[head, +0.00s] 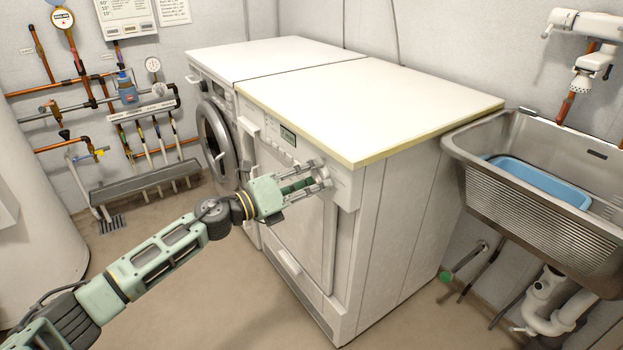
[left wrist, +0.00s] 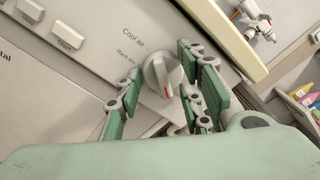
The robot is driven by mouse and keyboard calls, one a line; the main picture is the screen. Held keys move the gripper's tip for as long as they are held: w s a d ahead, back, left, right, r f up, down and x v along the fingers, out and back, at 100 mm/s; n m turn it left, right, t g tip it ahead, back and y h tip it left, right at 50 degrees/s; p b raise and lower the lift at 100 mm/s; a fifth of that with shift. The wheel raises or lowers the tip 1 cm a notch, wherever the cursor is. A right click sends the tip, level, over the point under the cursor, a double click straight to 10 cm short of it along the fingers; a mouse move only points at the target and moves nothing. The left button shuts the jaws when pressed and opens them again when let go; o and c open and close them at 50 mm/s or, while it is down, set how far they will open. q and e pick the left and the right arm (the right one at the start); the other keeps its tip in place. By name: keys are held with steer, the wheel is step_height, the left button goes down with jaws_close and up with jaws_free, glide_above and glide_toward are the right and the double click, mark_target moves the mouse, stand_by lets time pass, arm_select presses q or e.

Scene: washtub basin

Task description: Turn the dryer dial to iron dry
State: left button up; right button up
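The dryer (head: 380,200) is the nearer white machine, with a wooden-edged top. Its dial, a pale round knob with a raised grip and a red mark, shows in the left wrist view (left wrist: 159,76); the red mark is at the knob's lower side. "Cool air" and "Rack dry" are printed beside it; I cannot see an iron dry label. My left gripper (head: 318,178) is at the panel's right end and covers the dial in the head view. In the left wrist view its green-padded fingers (left wrist: 160,85) stand apart on both sides of the dial. My right gripper is out of view.
Panel buttons (left wrist: 68,36) lie left of the dial. The dryer's top edge (left wrist: 225,35) is close to the fingers. A washer (head: 215,125) stands beyond the dryer, and a metal sink (head: 540,200) with a blue basin (head: 540,182) is at right.

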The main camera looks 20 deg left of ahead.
arm_select(q)
steer(key=shift+o, duration=1.4)
steer(key=shift+f, duration=0.35)
steer(key=shift+a+r, duration=0.1)
steer(key=shift+r, duration=0.1)
steer(key=v, duration=1.2)
